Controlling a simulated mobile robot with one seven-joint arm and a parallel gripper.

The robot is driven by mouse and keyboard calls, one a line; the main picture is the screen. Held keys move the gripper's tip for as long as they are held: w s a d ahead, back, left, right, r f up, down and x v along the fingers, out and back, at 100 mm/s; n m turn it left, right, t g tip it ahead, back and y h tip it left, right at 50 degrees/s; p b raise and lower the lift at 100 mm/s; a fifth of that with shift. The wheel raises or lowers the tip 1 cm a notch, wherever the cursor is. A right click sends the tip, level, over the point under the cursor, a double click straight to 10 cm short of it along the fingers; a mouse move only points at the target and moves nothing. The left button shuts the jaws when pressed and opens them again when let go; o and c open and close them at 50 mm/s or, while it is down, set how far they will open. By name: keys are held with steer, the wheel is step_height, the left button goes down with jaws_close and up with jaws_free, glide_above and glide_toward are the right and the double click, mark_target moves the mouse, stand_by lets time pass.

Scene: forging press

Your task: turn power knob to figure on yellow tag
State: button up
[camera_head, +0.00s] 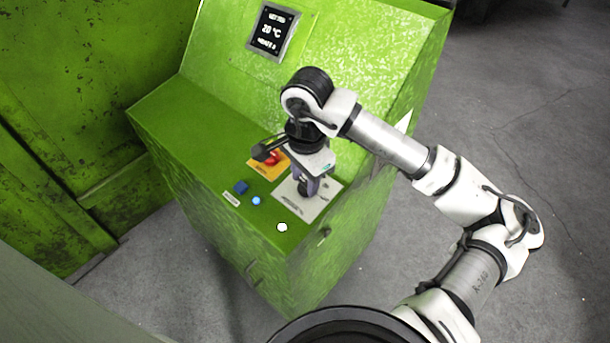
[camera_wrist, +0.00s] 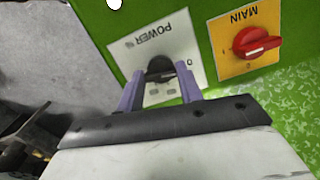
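The power knob is black and sits on a white plate marked POWER (camera_wrist: 183,42) in the wrist view. The knob (camera_wrist: 160,68) shows between the tips of my purple gripper fingers, one on each side, with a small gap visible beside it. My gripper (camera_wrist: 160,70) is open around or just above the knob; I cannot tell how deep. In the head view my gripper (camera_head: 305,190) points down over the white plate (camera_head: 299,212) and hides most of the knob. The knob's pointer direction is unclear. I see no separate yellow tag with a figure.
A yellow MAIN plate (camera_wrist: 233,66) with a red switch (camera_wrist: 256,43) lies close beside the power plate. Floor is clear at right.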

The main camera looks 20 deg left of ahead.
steer(key=shift+c, duration=0.7)
steer(key=shift+f+b, duration=0.1)
steer(key=shift+b, duration=0.35)
steer(key=m+b, duration=0.1)
steer(key=b, duration=0.1)
steer(key=m+b, duration=0.1)
steer(key=b, duration=0.1)
steer(key=shift+f+m, duration=0.25)
steer(key=shift+m, duration=0.05)
steer(key=m+b, duration=0.4)
steer(key=b, duration=0.2)
steer(key=shift+d+m+t+y, duration=0.1)
steer(key=shift+m+t+y, duration=0.2)
steer(key=shift+t, duration=0.1)
steer(key=m+b, duration=0.4)
steer(key=shift+r+t+b, duration=0.1)
steer(key=shift+t+b, duration=0.2)
steer(key=shift+s+r+m+t+b, duration=0.15)
steer(key=shift+m+t+b, duration=0.25)
steer(key=shift+m+b, duration=1.5)
steer(key=shift+m+p, duration=0.3)
steer(key=shift+m, duration=0.1)
